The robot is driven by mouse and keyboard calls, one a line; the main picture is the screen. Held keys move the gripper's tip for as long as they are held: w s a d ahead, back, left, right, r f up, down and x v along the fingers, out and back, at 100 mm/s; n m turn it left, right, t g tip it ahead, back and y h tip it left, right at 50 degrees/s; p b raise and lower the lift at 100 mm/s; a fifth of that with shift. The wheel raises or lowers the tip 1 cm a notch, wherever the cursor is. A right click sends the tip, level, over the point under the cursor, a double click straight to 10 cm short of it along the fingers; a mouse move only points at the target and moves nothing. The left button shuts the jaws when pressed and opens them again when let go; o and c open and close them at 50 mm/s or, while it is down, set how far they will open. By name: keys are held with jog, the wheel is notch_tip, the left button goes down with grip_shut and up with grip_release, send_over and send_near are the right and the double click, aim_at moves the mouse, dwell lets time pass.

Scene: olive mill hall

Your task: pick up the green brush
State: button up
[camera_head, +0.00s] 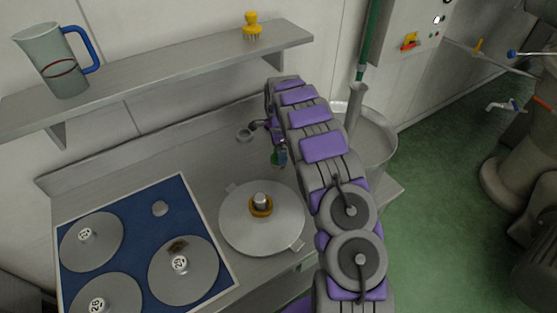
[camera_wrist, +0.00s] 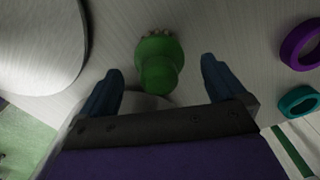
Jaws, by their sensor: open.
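The green brush (camera_wrist: 158,68) shows in the wrist view between the two fingers of my gripper (camera_wrist: 160,72), with its rounded body towards me and small pale bristle tufts at its far end. The dark blue fingers are apart, one on each side, with visible gaps to the brush. The brush stands on or just above the grey metal surface; I cannot tell which.
A purple ring (camera_wrist: 300,42) and a teal ring (camera_wrist: 299,100) lie right of the brush. A round metal lid (camera_head: 238,222) sits on the counter, left of my arm. A blue board (camera_head: 137,228) carries several discs. Above, a shelf (camera_head: 165,72) holds a jug (camera_head: 55,62) and a yellow brush (camera_head: 252,25).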

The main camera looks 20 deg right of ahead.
notch_tip(320, 180, down, 3)
jog(key=c, duration=1.2)
